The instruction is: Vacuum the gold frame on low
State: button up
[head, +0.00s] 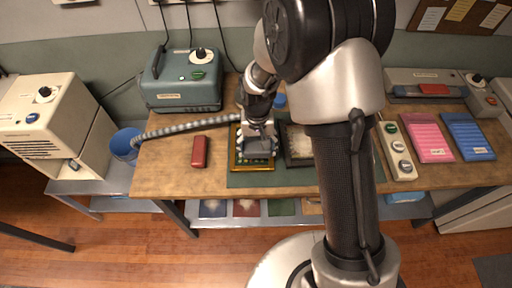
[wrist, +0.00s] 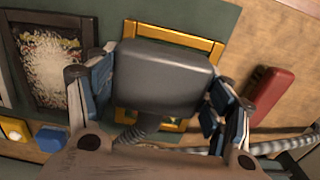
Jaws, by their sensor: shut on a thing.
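My gripper (head: 258,138) is shut on the dark grey vacuum nozzle (wrist: 165,75), with a blue-padded finger on each side. The nozzle covers much of the gold frame (head: 234,164), whose gold edges also show around it in the wrist view (wrist: 180,38). Whether the nozzle touches the frame I cannot tell. A grey ribbed hose (head: 185,127) runs left from the nozzle towards the teal vacuum unit (head: 182,88) at the back left. The unit has a white dial with a black knob (head: 201,54) and a green button (head: 198,74). The knob's setting is too small to read.
A dark frame with a pale, dusty picture (wrist: 52,62) lies beside the gold frame on the green mat (wrist: 118,14). A red block (head: 200,151) lies left of the mat. A switch strip (head: 398,150) and pink and blue trays (head: 430,138) are on the right.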

jog(key=shift+r+p, duration=0.7)
jog(key=shift+r, duration=0.6)
